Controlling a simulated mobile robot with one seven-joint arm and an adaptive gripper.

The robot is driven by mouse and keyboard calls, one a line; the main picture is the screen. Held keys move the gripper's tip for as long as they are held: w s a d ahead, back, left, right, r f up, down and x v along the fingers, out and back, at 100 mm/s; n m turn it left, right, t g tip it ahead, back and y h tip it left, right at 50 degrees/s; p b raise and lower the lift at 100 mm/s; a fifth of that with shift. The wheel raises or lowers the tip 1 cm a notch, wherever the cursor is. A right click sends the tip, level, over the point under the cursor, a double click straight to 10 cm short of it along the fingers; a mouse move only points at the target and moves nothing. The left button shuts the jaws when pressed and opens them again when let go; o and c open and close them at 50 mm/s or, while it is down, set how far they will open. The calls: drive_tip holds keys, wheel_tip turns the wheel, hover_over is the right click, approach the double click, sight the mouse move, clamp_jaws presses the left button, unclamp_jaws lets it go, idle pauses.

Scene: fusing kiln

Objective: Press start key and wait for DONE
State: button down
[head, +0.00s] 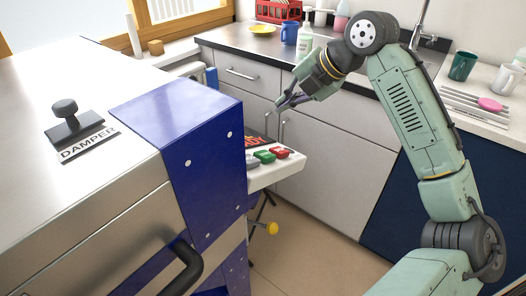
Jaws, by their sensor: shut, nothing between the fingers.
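The kiln's control box (285,171) juts out from the blue side panel of the kiln (190,125). On its sloped top are green (264,157) and red (281,152) keys; their labels are too small to read. Behind them is a dark display (254,141) with red characters, partly hidden by the blue panel; I cannot read it. My gripper (280,104) is shut and empty. In the picture it is above and behind the control box, apart from the keys.
A damper knob (66,109) stands on the kiln's top, and a dark handle (184,268) sticks out of its front. A counter behind holds a yellow dish (262,29), a blue jug (289,34) and a bottle (305,42). Floor shows right of the kiln.

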drive_tip(key=b, duration=0.7)
hover_over(272, 153)
drive_tip(key=w, duration=0.1)
drive_tip(key=f, duration=0.4)
drive_tip(key=d+f, duration=0.1)
drive_tip(key=f, duration=0.1)
drive_tip(key=shift+w+f, duration=0.1)
drive_tip(key=shift+f, duration=0.15)
drive_tip(key=shift+s+a+f+b, duration=0.15)
drive_tip(key=shift+s+f+b, duration=0.05)
drive_tip(key=shift+f, duration=0.2)
drive_tip(key=shift+s+a+f+b, duration=0.15)
drive_tip(key=shift+f+b, duration=0.05)
drive_tip(key=shift+f, duration=0.15)
drive_tip(key=shift+s+a+f, duration=0.15)
drive_tip(key=shift+f, duration=0.25)
drive_tip(key=shift+s+a+f+b, duration=0.1)
drive_tip(key=shift+s+f+b, duration=0.1)
drive_tip(key=shift+f+b, duration=0.3)
idle(0.4)
drive_tip(key=shift+r, duration=0.1)
drive_tip(key=shift+w+d+r+p, duration=0.1)
drive_tip(key=shift+w+r+p, duration=0.1)
drive_tip(key=shift+r+p, duration=0.25)
drive_tip(key=shift+w+d+r+p, duration=0.1)
drive_tip(key=shift+w+r+p, duration=0.05)
drive_tip(key=shift+r+p, duration=0.25)
